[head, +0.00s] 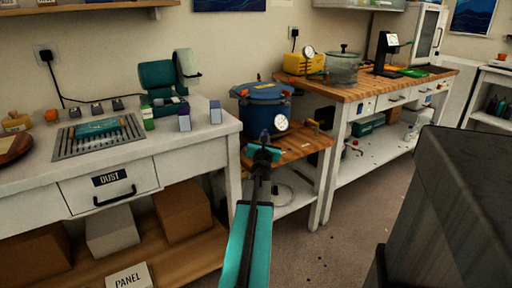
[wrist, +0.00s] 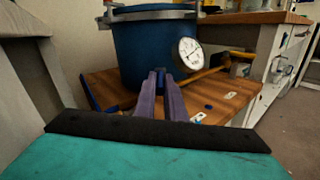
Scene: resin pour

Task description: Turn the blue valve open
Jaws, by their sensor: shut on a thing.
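The blue pressure pot (head: 264,106) stands on a low wooden-topped stand, with a round white gauge (head: 281,122) on its front. It fills the upper middle of the wrist view (wrist: 150,50). My gripper (head: 265,136) reaches the front of the pot, just left of the gauge. Its two purple fingers are close together in the wrist view (wrist: 160,76), shut on a small blue part that looks like the blue valve. The fingers hide most of it, so I cannot tell its angle.
A yellow handle (wrist: 205,73) sticks out right of the gauge. A blue strip (wrist: 88,92) shows at the stand's left. A white drawer bench (head: 108,185) is at left, a wooden-topped bench (head: 370,88) at right. A dark bin-like block (head: 455,190) stands at right front; floor (head: 335,240) shows between.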

